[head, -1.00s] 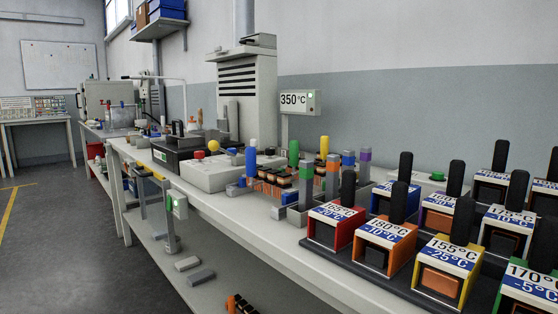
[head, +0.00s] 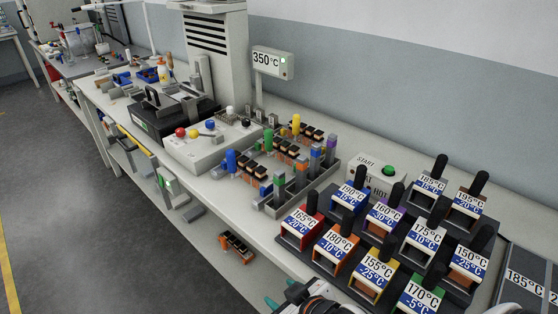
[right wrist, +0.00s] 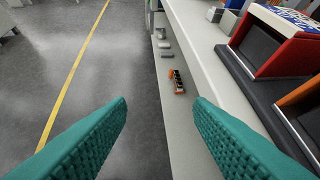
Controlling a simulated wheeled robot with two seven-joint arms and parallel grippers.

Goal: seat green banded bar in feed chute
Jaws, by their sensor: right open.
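A grey bar with a green band (head: 279,181) stands upright in a grey rack (head: 270,209) on the bench, among bars banded blue, orange and purple. I cannot tell for certain which part is the feed chute. My right gripper (head: 273,302) shows at the bottom edge of the head view, nearer than the rack and mostly cut off. In the right wrist view its two teal fingers (right wrist: 160,108) are wide apart with nothing between them. They point over the bench's front edge and the floor. My left gripper is not in view.
Coloured temperature blocks with black handles (head: 335,240) stand right of the rack. Behind are a START box with a green button (head: 389,171) and a 350°C display (head: 272,63). A control box (head: 205,147) stands left. An orange-black part (head: 236,246) lies on the lower shelf.

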